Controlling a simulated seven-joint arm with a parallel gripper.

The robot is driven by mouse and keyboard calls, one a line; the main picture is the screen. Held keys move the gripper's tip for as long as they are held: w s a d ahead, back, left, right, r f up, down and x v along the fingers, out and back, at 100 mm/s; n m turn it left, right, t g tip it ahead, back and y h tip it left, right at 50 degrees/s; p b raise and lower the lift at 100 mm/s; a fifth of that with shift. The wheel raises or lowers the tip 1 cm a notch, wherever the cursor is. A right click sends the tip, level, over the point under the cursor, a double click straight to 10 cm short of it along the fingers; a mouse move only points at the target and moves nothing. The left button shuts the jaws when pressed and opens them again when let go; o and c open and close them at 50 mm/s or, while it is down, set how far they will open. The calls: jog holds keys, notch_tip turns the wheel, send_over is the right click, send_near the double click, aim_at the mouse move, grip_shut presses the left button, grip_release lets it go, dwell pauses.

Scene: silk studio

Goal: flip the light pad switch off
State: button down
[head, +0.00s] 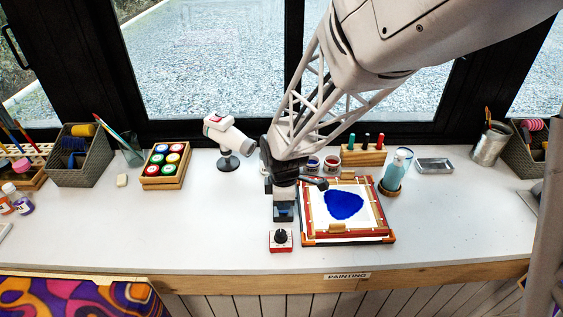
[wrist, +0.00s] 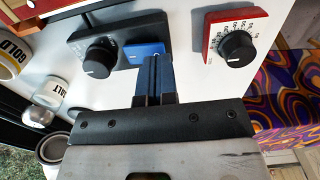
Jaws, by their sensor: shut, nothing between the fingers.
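A dark control box (wrist: 115,40) with a black round knob (wrist: 100,57) and a blue rocker switch (wrist: 146,51) lies under my gripper in the wrist view. My gripper (wrist: 155,62) is shut and empty, its fingertips right at the blue switch. I cannot tell whether they touch it, or which way the switch is set, as the fingers partly cover it. In the head view my gripper (head: 284,203) points down just left of a wooden frame (head: 391,238) with a blue-painted white cloth (head: 345,204).
A red dial box (head: 281,240) stands in front of the control box. A white lamp-like device (head: 228,135) and a crate of paint jars (head: 166,165) are to the left. The white table (head: 180,225) is clear at front left.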

jog(key=shift+f, duration=0.35)
jog(key=shift+f, duration=0.45)
dwell(0.5)
jog(key=shift+r, duration=0.15)
jog(key=shift+r, duration=2.15)
jog(key=shift+s+d+r, duration=0.1)
jog(key=shift+d+r, duration=0.1)
jog(key=shift+r, duration=0.05)
jog(key=s+d+r+m+t, duration=0.1)
jog(key=s+d+r+m, duration=0.7)
jog(key=s+r+m, duration=0.1)
jog(key=s+d+r+m+t, duration=0.1)
jog(key=s+d+r+m, duration=0.7)
jog(key=s, duration=0.3)
jog(key=shift+s+r+m+t, duration=0.3)
jog(key=shift+s+r+m, duration=0.05)
jog(key=shift+m, duration=0.25)
